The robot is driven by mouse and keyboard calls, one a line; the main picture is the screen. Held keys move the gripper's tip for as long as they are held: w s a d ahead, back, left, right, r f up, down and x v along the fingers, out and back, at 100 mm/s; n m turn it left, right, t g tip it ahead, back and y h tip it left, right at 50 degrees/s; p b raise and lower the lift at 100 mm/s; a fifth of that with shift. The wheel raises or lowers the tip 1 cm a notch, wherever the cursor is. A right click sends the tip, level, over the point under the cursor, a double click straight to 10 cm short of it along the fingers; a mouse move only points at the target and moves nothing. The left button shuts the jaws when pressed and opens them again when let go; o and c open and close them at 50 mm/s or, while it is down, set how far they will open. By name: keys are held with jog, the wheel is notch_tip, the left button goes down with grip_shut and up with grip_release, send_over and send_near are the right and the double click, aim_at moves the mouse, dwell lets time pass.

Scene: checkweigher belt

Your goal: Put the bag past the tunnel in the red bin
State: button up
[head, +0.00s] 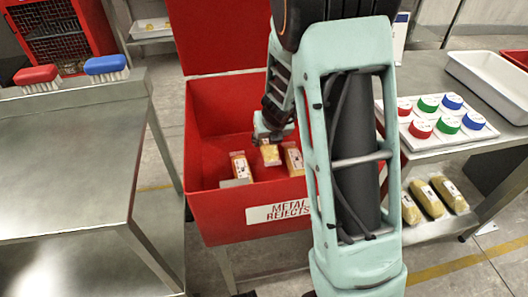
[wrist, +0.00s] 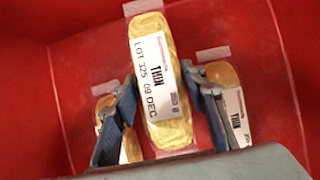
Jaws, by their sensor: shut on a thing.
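The red bin (head: 225,215) stands open in the middle of the head view, with a front label reading METAL REJECTS. My gripper (head: 270,142) reaches down inside it, shut on a yellow bag (head: 270,156) with a white label. Two similar bags are in the bin, a left bag (head: 240,167) and a right bag (head: 294,161), one on each side of the held bag. I cannot tell whether the held bag touches the floor.
A steel table (head: 70,160) with a red brush (head: 37,78) and a blue brush (head: 106,68) stands left. At right, a table holds a tray of coloured discs (head: 440,120) and an empty white tray (head: 490,85). Several bags (head: 427,198) lie on the shelf below.

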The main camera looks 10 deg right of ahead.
jog(key=shift+w+a+f, duration=0.2)
jog(key=shift+w+f, duration=0.5)
jog(key=shift+f, duration=0.1)
jog(key=f+b, duration=0.3)
jog(key=shift+w+a+f, duration=0.1)
jog(key=shift+w+f, duration=0.1)
jog(key=shift+f, duration=0.1)
jog(key=shift+r, duration=0.1)
jog(key=o, duration=1.5)
